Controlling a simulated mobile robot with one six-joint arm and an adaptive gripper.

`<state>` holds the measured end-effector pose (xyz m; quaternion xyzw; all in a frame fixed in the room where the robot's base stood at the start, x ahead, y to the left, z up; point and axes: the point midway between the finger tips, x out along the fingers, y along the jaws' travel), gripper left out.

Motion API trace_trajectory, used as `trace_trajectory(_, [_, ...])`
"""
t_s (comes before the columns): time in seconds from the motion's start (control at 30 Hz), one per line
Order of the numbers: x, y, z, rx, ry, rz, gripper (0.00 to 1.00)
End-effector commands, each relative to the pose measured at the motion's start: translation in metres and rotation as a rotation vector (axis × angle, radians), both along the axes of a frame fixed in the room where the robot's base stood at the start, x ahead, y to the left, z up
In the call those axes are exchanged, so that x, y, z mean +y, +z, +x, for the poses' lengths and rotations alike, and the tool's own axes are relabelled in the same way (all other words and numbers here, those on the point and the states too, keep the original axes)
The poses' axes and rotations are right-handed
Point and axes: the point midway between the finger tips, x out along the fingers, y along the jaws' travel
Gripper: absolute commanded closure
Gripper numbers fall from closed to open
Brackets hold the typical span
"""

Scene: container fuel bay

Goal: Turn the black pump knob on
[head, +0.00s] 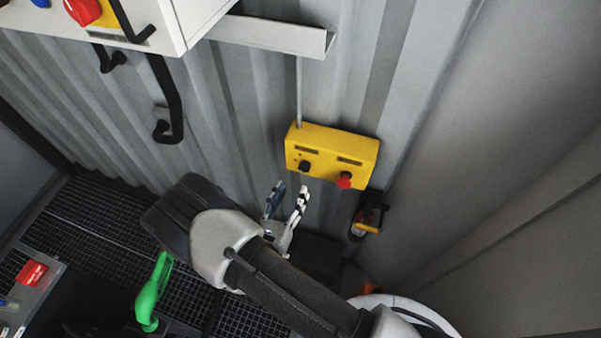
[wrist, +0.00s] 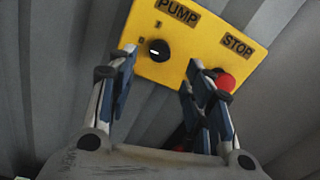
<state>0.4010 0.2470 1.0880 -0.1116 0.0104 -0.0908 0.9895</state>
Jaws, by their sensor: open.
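The yellow pump box (head: 332,143) is mounted on the corrugated wall, and it also shows in the wrist view (wrist: 196,22). The black pump knob (head: 305,166) is on its left half, under the PUMP label in the wrist view (wrist: 159,50). A white mark on the knob points toward the left. The red stop button (head: 345,180) is on the right half, partly behind a finger in the wrist view (wrist: 225,82). My gripper (head: 285,196) is open and empty, in front of and below the box. In the wrist view its fingers (wrist: 160,75) are spread to either side of the knob, apparently short of it.
A white cabinet (head: 170,22) with a red knob and black handles hangs at upper left. A drill-like tool (head: 367,216) hangs below the box. A green nozzle (head: 152,293) and a grey tray (head: 35,290) are at lower left.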

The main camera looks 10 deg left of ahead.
Motion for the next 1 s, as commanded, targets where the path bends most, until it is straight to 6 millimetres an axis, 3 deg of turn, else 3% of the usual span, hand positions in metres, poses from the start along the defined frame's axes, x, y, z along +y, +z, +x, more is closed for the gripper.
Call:
trace_trajectory(0.2, [-0.01, 0.001, 0.043, -0.001, -0.005, 0.002, 0.53])
trace_trajectory(0.4, [-0.013, 0.0, 0.066, 0.0, -0.002, 0.001, 0.53])
trace_trajectory(0.77, [-0.013, 0.0, 0.071, 0.0, 0.0, 0.001, 0.53])
trace_trajectory(1.0, [-0.013, 0.0, 0.071, 0.0, 0.0, 0.001, 0.68])
